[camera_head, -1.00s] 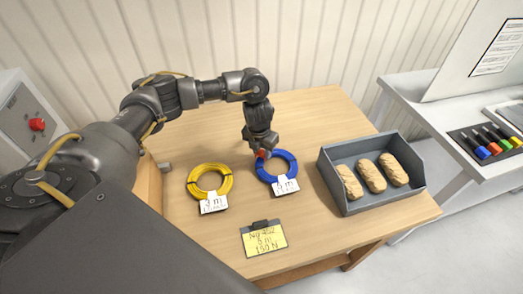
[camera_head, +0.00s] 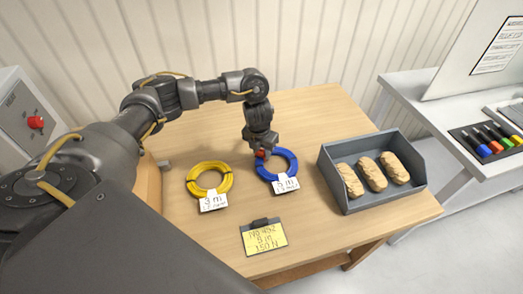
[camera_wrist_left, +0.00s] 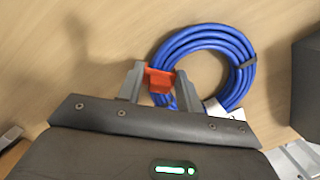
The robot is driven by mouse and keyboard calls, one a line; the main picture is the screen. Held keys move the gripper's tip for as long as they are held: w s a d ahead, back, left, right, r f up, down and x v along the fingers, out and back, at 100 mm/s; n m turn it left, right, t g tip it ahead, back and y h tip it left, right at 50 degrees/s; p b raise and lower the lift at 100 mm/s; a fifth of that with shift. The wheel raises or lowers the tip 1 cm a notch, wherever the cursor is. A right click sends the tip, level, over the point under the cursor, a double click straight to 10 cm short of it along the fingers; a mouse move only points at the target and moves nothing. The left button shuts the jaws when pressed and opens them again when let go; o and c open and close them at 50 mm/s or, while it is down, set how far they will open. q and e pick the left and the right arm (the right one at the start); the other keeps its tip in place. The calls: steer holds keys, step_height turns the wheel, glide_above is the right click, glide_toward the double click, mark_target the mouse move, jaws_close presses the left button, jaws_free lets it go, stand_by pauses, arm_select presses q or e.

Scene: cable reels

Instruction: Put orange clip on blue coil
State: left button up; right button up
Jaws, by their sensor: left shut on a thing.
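The blue coil (camera_head: 284,158) lies flat on the table, with a white paper tag (camera_head: 286,184) at its front. It also shows in the left wrist view (camera_wrist_left: 232,50). My left gripper (camera_head: 262,150) points down at the coil's left side. It is shut on the orange clip (camera_wrist_left: 159,80), which sits between the two fingers at the coil's lower left edge in the wrist view. In the head view the clip shows as a small red-orange spot (camera_head: 260,154). I cannot tell whether the clip grips the coil. My right gripper is not in view.
A yellow coil (camera_head: 192,181) with a tag lies left of the blue one. A yellow label card (camera_head: 264,238) lies in front. A grey tray (camera_head: 362,206) with three tan lumps stands at the right. Bare table lies around the card.

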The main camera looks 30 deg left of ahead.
arm_select(q)
steer(key=shift+s+f, duration=0.1)
steer(key=shift+f, duration=0.05)
steer(key=o, duration=1.3)
step_height(320, 180, up, 7)
steer(key=p, duration=0.6)
steer(key=shift+p, duration=0.35)
